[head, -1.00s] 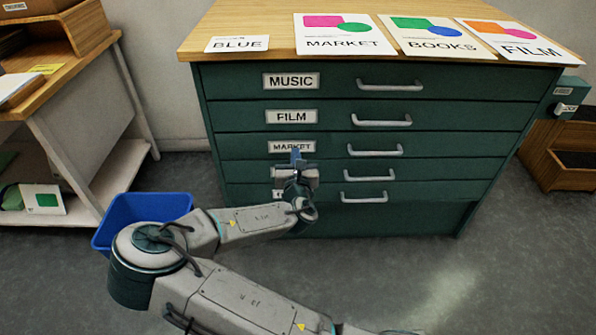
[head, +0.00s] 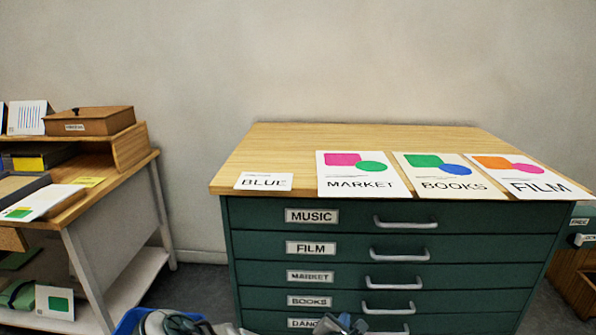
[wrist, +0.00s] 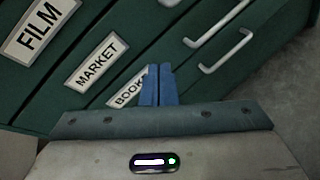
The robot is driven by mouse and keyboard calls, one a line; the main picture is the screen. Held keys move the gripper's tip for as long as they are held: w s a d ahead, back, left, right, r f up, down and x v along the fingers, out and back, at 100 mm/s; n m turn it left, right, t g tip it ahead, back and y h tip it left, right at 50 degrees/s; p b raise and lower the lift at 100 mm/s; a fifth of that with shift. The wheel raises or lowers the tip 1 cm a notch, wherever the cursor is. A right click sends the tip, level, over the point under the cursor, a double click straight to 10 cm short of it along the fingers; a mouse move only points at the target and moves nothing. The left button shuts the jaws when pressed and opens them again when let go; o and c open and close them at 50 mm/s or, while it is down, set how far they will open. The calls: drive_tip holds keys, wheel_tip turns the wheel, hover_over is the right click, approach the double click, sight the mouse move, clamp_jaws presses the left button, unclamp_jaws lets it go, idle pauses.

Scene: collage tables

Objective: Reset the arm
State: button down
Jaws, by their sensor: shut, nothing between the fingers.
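My gripper (wrist: 159,85) shows in the wrist view with its two blue fingers shut together and nothing between them. It is in front of the green drawer cabinet (head: 258,218), over the BOOKS label in the wrist view. In the head view only the top of my gripper (head: 345,322) shows at the bottom edge, by the DANCE drawer label (head: 302,323). Most of my arm is below the frame. All the drawers in view look shut.
Posters for MARKET (head: 345,178), BOOKS (head: 440,178) and FILM (head: 520,178) lie on the cabinet top with a BLUE card (head: 264,181). A wooden desk (head: 95,205) stands left. A blue bin (head: 130,322) is partly visible at the bottom.

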drive_tip(key=s+d+r+m+g+y+p, duration=0.1)
drive_tip(key=s+r+m+g+p, duration=0.2)
drive_tip(key=s+r+m+p, duration=0.4)
drive_tip(key=s+d+r+m+g+y+p, duration=0.1)
drive_tip(key=s+r+m+g+p, duration=0.3)
drive_tip(key=r, duration=1.6)
drive_tip(key=s+d+r+m+g+y+p, duration=0.1)
drive_tip(key=s+r+m+g+y+p, duration=0.1)
drive_tip(key=s+r+m+p, duration=0.8)
wheel_tip(320, 180, up, 5)
drive_tip(key=s+m+g, duration=0.1)
drive_tip(key=s+m, duration=0.2)
drive_tip(key=m, duration=0.2)
drive_tip(key=shift+f+m+y, duration=0.15)
drive_tip(key=shift+m+y, duration=0.15)
drive_tip(key=shift+y, duration=0.1)
drive_tip(key=shift+w, duration=0.1)
